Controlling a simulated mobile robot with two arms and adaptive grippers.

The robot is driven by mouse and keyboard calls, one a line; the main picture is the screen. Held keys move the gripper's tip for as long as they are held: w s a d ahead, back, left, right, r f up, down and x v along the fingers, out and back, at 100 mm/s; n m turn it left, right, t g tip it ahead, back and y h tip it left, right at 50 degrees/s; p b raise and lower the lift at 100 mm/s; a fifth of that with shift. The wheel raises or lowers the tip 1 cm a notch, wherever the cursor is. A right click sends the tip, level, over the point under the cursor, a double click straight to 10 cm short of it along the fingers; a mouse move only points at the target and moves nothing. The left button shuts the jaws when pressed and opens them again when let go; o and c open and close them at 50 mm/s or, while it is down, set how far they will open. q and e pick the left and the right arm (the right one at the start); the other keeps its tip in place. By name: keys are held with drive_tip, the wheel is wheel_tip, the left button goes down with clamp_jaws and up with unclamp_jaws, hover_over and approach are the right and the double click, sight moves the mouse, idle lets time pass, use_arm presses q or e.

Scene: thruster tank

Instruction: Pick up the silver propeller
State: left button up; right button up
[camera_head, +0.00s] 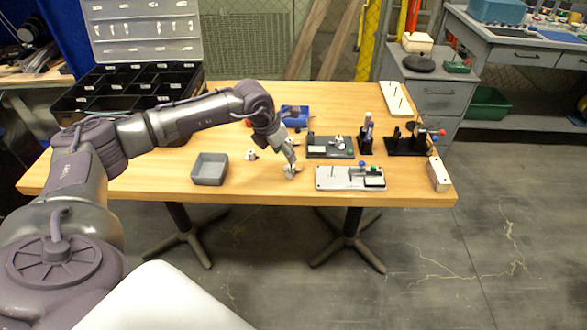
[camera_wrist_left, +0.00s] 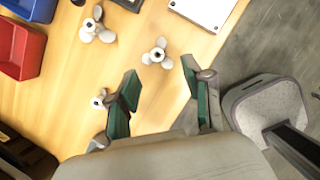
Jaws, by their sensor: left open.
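Three silver-grey three-bladed propellers show in the left wrist view: a middle propeller (camera_wrist_left: 158,52), a larger-looking one (camera_wrist_left: 97,25) at upper left, and a small-looking one (camera_wrist_left: 100,100) at lower left. They lie apart on the wooden table. My left gripper (camera_wrist_left: 158,74) is open, its green-padded fingers pointing toward the middle propeller, which shows beyond and between the fingertips; contact is not visible. In the head view my left gripper (camera_head: 290,168) is low over the table, partly hiding a propeller. Another light propeller-like piece (camera_head: 251,155) lies to its left. My right gripper is out of view.
A grey open bin (camera_head: 210,168) stands left of the gripper on the wooden table (camera_head: 120,183). A light plate fixture (camera_head: 335,185) and a dark fixture (camera_head: 320,153) are to the right. A blue bin (camera_head: 294,111) is behind; a red bin (camera_wrist_left: 18,48) shows in the wrist view.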

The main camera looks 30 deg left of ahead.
sight(290, 174)
use_arm(q)
drive_tip(key=x, duration=0.3)
drive_tip(key=p+x, duration=0.1)
drive_tip(key=x, duration=0.3)
drive_tip(key=shift+w+a+f, duration=0.15)
drive_tip(key=shift+a+f, duration=0.05)
drive_tip(key=shift+f, duration=0.1)
clamp_jaws()
